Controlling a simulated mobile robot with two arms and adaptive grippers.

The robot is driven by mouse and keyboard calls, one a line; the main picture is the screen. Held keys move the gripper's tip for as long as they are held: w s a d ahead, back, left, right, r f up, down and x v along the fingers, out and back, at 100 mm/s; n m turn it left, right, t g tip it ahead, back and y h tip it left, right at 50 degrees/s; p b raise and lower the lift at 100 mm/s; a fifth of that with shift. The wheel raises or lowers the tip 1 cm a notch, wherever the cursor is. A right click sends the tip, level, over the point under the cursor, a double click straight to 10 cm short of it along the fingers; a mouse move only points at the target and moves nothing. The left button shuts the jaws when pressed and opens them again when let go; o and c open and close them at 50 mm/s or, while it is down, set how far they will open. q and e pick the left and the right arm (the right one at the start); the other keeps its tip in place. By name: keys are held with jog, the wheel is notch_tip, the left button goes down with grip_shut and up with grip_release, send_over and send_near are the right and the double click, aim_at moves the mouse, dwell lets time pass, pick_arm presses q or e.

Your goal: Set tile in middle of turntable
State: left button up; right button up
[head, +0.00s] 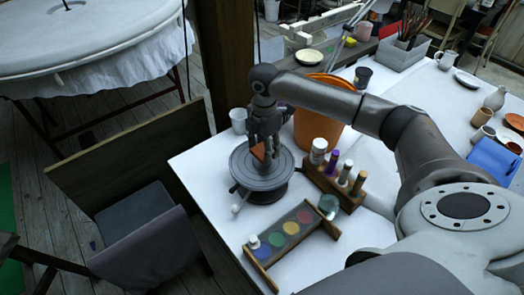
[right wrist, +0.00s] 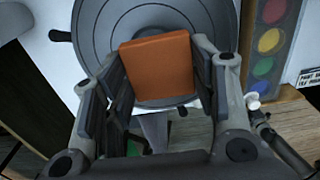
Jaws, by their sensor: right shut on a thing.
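The tile (right wrist: 160,68) is an orange-brown square in the right wrist view. It lies between the fingers of my right gripper (right wrist: 158,80), which is shut on it. In the head view the tile (head: 258,152) shows only as a small orange patch beneath my right gripper (head: 264,146). The grey round turntable (head: 247,178) stands near the table's left edge, and it also shows in the right wrist view (right wrist: 105,25). The gripper points down with the tile over the turntable's disc. I cannot tell whether the tile touches the disc. My left gripper is not in view.
A paint palette (head: 290,231) lies in front of the turntable. A wooden rack (head: 333,187) with bottles stands at its right. An orange bucket (head: 318,128) and a clear cup (head: 239,120) stand behind it. A chair (head: 150,225) is beyond the table's left edge.

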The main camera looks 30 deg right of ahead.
aim_at(262, 148)
jog(key=shift+w+f, duration=0.2)
jog(key=shift+w, duration=0.05)
notch_tip(262, 148, down, 3)
jog(key=shift+w+a+p, duration=0.1)
jog(key=shift+w+p, duration=0.05)
jog(key=shift+p, duration=0.7)
jog(key=shift+f, duration=0.25)
jog(key=o, duration=0.6)
jog(key=shift+f, duration=0.2)
jog(key=o, duration=0.5)
jog(key=shift+c, duration=0.2)
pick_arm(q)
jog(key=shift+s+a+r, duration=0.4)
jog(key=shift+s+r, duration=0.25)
pick_arm(e)
jog(key=shift+r, duration=0.1)
jog(key=shift+r, duration=0.1)
